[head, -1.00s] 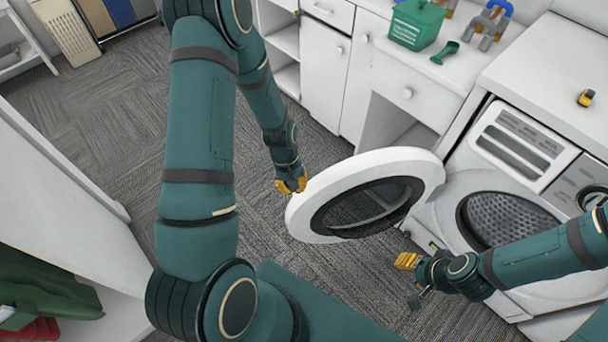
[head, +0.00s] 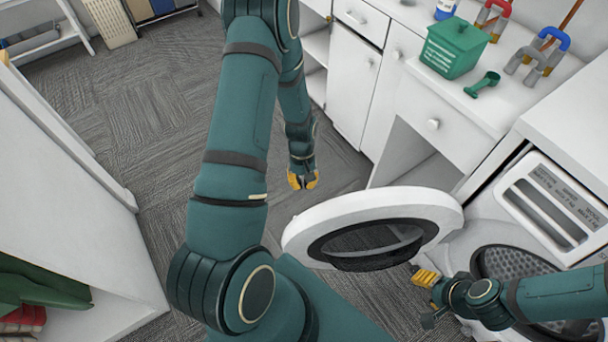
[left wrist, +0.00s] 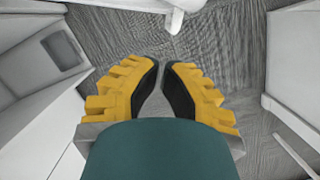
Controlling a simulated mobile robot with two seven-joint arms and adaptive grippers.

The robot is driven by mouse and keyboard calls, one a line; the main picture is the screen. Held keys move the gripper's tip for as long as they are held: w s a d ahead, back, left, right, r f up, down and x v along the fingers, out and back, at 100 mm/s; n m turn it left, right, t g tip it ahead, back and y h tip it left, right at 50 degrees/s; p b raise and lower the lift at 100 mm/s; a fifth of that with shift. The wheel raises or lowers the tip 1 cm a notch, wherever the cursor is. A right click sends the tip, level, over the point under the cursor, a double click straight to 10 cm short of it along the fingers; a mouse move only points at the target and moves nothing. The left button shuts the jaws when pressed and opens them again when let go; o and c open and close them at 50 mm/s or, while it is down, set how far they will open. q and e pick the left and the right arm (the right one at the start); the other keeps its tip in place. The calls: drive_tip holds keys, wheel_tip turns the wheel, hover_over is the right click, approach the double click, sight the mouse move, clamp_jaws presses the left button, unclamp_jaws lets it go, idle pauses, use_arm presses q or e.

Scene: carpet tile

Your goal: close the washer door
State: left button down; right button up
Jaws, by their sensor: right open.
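The washer door (head: 335,212) is a white ring with a dark window, standing open to the left of the washer's drum opening (head: 500,262). My left gripper (head: 303,182) is beyond the door's upper left rim, apart from it over the carpet. In the left wrist view its yellow fingers (left wrist: 162,68) converge with a narrow gap and nothing between them. My right gripper (head: 421,297) is open and empty, beside the door's lower right edge, between door and washer front. I cannot tell whether it touches the door. My right forearm hides part of the drum opening.
A white counter (head: 465,85) with a green bin (head: 454,48) and green scoop (head: 483,84) adjoins the washer. White cabinets (head: 353,78) stand behind. A white shelf unit (head: 60,180) is at left. Carpet (head: 150,130) is open between them.

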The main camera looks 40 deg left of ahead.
use_arm(q)
drive_tip(key=s+d+f, duration=0.3)
drive_tip(key=f, duration=0.1)
drive_tip(key=shift+s+d+b, duration=0.25)
drive_tip(key=shift+d+b, duration=0.05)
drive_tip(key=shift+b, duration=0.05)
drive_tip(key=shift+f, duration=0.1)
idle(0.3)
